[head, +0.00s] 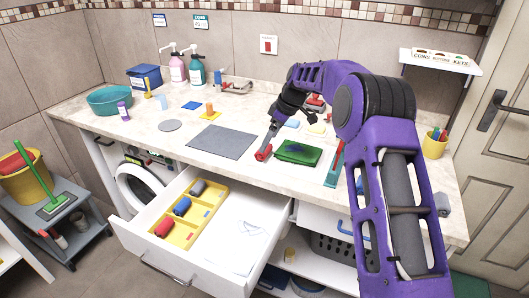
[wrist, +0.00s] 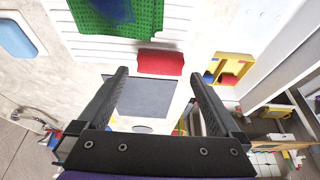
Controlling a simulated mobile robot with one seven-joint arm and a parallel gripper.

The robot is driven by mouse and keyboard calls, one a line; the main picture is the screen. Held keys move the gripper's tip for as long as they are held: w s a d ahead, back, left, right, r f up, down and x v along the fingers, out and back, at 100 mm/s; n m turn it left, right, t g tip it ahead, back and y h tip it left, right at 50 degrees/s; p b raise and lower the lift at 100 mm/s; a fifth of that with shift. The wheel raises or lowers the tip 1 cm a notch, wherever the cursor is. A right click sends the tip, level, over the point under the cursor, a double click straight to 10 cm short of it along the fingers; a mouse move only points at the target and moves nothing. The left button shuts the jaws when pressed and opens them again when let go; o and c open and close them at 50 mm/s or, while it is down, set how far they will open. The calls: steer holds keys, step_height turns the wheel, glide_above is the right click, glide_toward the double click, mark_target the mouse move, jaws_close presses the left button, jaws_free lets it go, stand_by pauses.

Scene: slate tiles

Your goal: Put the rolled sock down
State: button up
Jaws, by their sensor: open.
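A yellow tray (head: 187,234) lies in the open drawer, with rolled socks in its compartments: a red sock (head: 163,228), a blue sock (head: 182,205) and a dark grey sock (head: 198,187). The tray (wrist: 236,58) also shows at the right of the wrist view. My gripper (head: 267,147) is low over the counter, left of the green cloth (head: 299,152). In the wrist view my gripper (wrist: 158,80) is open, its fingers apart with nothing held between them. A red block-like piece (wrist: 160,62) lies just beyond the fingertips, beside the green cloth and white slats; I cannot tell if the fingers touch it.
A grey mat (head: 222,141) lies left of my gripper on the counter (head: 150,141). The open drawer (head: 235,235) juts out below, its right part holding a white cloth. A teal basin (head: 110,101), soap bottles (head: 178,68) and a yellow cup (head: 434,146) stand farther off.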

steer(key=x, duration=0.5)
steer(key=shift+a+r, duration=0.1)
steer(key=c, duration=1.3)
